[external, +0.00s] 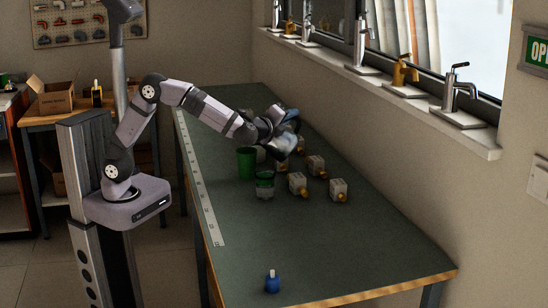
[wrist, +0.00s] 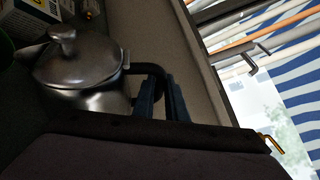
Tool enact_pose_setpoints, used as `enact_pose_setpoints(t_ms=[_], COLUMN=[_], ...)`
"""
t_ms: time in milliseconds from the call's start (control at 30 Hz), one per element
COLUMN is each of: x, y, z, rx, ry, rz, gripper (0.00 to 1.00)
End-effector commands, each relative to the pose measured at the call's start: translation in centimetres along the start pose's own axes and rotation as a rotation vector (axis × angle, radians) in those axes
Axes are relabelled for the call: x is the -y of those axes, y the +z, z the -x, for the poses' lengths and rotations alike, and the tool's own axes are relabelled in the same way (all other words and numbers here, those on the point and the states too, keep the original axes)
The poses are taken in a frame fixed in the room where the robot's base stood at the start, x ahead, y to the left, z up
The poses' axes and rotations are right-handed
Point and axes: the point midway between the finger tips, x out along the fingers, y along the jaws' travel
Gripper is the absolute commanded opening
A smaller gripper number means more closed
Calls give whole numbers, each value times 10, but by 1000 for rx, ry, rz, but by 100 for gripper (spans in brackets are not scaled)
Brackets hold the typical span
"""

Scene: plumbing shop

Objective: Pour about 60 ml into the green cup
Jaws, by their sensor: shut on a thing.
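A metal pot (wrist: 82,75) with a domed lid, a knob and a dark handle fills the left of the wrist view. My gripper (wrist: 168,100) is shut on its handle. In the external view my gripper (external: 278,122) is above the far half of the bench, and the pot (external: 284,146) is partly hidden there. The green cup (external: 246,163) stands upright on the bench, just left of and below the pot. A green edge (wrist: 5,48) shows at the left of the wrist view. No liquid stream is visible, and I cannot tell the level inside the cup.
A clear vessel with a green band (external: 264,186) stands close in front of the green cup. Several small pale boxes with orange caps, one here (external: 297,183), stand to the right. A blue bottle (external: 272,282) is near the front edge. The front bench (external: 300,240) is mostly clear.

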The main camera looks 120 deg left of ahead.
Motion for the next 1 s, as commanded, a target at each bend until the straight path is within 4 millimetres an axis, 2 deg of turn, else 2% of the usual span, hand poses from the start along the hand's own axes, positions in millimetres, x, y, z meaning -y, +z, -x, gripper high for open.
enact_pose_setpoints(t_ms=[533, 1000], x=[1, -2], y=[-3, -27], z=[-2, -12], rx=[-4, -44], ry=[8, 90], rz=[-23, -205], gripper=[0, 0])
